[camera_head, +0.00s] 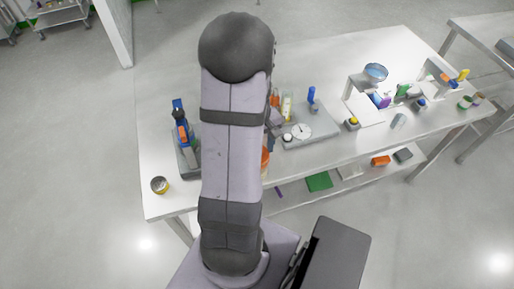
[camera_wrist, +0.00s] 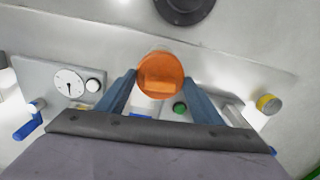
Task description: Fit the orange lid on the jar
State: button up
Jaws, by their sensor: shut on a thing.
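The orange lid (camera_wrist: 160,75) is round with a raised bar across its top. In the wrist view it sits between the two blue-grey fingertips of my gripper (camera_wrist: 160,84), which is shut on it. In the head view my arm hides the gripper; a bit of orange (camera_head: 265,159) shows at the arm's right edge, and I cannot tell if it is the lid. I cannot make out the jar in either view; whether it is under the lid is hidden.
The long steel table (camera_head: 330,70) carries a dial unit (camera_head: 313,126), also seen in the wrist view (camera_wrist: 50,78), and a blue-handled device (camera_head: 182,140) at left. A small yellow-rimmed tin (camera_head: 160,185) stands near the front left corner. The table's back middle is clear.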

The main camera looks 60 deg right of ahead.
jog(key=shift+f+b, duration=0.3)
jog(key=shift+f, duration=0.15)
jog(key=o, duration=1.1)
jog(key=shift+r, duration=0.15)
jog(key=shift+r+b, duration=0.7)
jog(key=shift+r, duration=2.85)
